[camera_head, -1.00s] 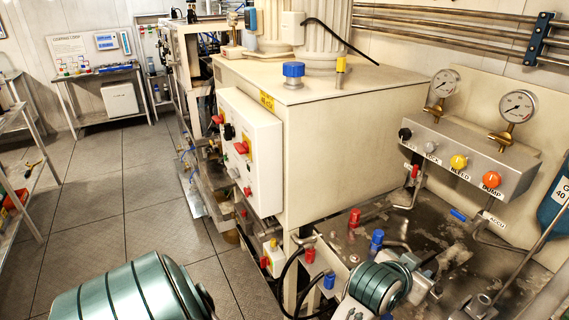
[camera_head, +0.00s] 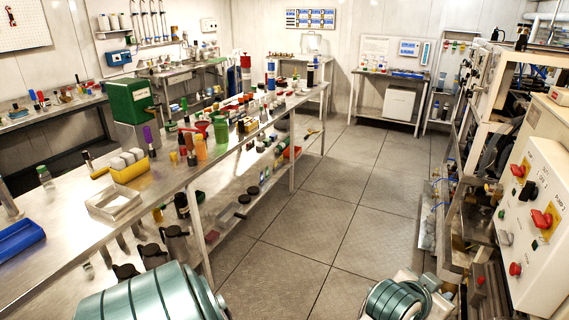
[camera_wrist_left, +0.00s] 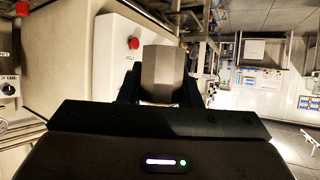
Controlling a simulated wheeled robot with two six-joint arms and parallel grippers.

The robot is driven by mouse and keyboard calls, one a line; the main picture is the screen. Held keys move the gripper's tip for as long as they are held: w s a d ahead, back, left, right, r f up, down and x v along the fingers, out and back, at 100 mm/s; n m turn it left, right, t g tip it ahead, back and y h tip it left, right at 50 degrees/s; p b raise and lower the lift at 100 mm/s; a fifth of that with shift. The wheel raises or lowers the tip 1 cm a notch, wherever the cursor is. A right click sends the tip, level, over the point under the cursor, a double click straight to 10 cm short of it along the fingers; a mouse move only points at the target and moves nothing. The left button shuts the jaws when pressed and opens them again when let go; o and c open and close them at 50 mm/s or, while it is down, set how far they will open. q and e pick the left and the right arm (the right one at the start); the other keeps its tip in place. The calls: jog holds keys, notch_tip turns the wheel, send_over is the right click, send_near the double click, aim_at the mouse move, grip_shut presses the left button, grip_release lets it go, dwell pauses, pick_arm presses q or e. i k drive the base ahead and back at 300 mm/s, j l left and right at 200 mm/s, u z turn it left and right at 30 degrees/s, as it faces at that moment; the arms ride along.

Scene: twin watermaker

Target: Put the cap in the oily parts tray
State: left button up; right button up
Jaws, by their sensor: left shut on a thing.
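The cap (camera_wrist_left: 163,72), a grey-brown six-sided piece, is held between the two dark fingers of my left gripper (camera_wrist_left: 161,92) in the left wrist view. The gripper is shut on it. The head view shows teal-ringed parts of my arms along the bottom edge, but no fingertips and no cap. No tray is clearly labelled as the oily parts tray. A pale shallow tray (camera_head: 114,203) lies on the left bench, and a blue tray (camera_head: 15,238) is at its left end. My right gripper is not visible.
The long steel bench (camera_head: 75,215) carries many bottles, a yellow bin (camera_head: 130,169) and a green box (camera_head: 130,101). The tiled floor (camera_head: 310,225) is clear between the bench and the machine. A white control panel (camera_head: 535,225) with red knobs stands at right.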

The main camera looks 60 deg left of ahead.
aim_at(116, 205)
jog(key=j+u, duration=0.2)
jog(key=u, duration=0.25)
jog(key=i+j+u, duration=0.1)
jog(key=u, duration=0.35)
jog(key=i+j+u, duration=0.1)
jog(key=u, duration=0.35)
jog(key=i+j+u, duration=0.15)
jog(key=u, duration=0.3)
jog(key=i+j+u, duration=0.3)
jog(key=i, duration=0.25)
jog(key=i+u, duration=0.3)
jog(key=i, duration=0.3)
